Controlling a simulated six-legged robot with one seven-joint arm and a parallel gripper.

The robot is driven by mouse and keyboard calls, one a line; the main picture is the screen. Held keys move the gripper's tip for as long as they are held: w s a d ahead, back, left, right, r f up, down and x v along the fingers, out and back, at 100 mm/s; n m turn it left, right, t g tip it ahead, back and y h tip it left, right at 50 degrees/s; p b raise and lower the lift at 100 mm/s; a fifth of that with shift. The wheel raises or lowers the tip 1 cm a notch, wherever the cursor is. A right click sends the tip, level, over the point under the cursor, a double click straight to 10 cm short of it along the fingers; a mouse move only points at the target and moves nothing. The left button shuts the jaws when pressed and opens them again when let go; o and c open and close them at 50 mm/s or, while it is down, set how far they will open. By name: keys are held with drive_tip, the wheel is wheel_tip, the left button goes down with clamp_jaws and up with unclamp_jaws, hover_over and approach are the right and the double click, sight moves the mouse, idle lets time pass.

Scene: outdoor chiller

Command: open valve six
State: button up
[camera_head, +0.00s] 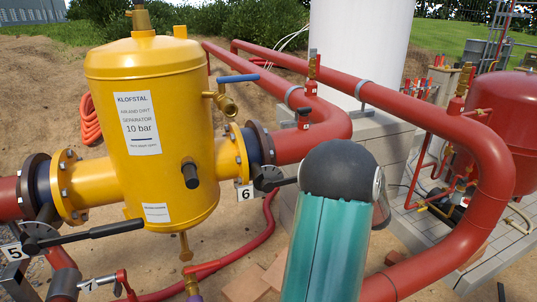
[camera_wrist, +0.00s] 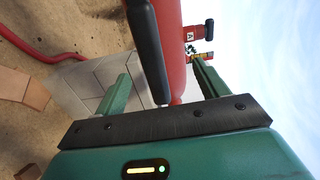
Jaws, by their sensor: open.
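Valve six (camera_head: 268,178) sits on the pipe at the right side of the yellow separator tank (camera_head: 150,115), above a white tag marked 6 (camera_head: 245,193). Its black lever (camera_head: 284,183) points right, and its end meets the outline of my teal arm. In the wrist view, my gripper (camera_wrist: 165,72) is open, with one green finger on each side. A black lever, apparently valve six's (camera_wrist: 148,45), shows between the fingers, its end near the palm. I cannot tell whether a finger touches it. My gripper is hidden behind my arm in the head view.
Valve five's black lever (camera_head: 95,235) and tag 5 (camera_head: 13,251) are at lower left. A blue lever (camera_head: 238,78) is on the tank's upper right. Red pipes (camera_head: 440,120) run behind and right of my arm. A grey block plinth (camera_head: 380,150) supports a white tank.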

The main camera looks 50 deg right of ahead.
drive_tip(key=shift+v, duration=2.75)
drive_tip(key=shift+s+a, duration=0.1)
drive_tip(key=v, duration=1.3)
drive_tip(key=w+a+r+n+g+h, duration=0.1)
drive_tip(key=w+r+n, duration=0.15)
drive_tip(key=w, duration=0.55)
drive_tip(key=w+a+r+n+g, duration=0.1)
drive_tip(key=w+r+n, duration=0.15)
drive_tip(key=w, duration=0.45)
drive_tip(key=w+a+r+n+g+y, duration=0.1)
drive_tip(key=w+a+r+n, duration=0.1)
drive_tip(key=w+a, duration=0.4)
drive_tip(key=w+a+r+n+g, duration=0.1)
drive_tip(key=w+a+n+g, duration=0.15)
drive_tip(key=w+a, duration=0.35)
drive_tip(key=a+f+n+g+y, duration=0.1)
drive_tip(key=a+n+y, duration=0.55)
drive_tip(key=a, duration=1.55)
drive_tip(key=s+a+f+n+g+y, duration=0.1)
drive_tip(key=s+a+n, duration=0.3)
drive_tip(key=a, duration=0.3)
drive_tip(key=s+a+f+n+g+y, duration=0.1)
drive_tip(key=s+a+n+g, duration=0.1)
drive_tip(key=a, duration=0.5)
drive_tip(key=shift+s+a+f+n+y, duration=0.2)
drive_tip(key=shift+s+n+y, duration=0.15)
drive_tip(key=shift+s+n, duration=0.7)
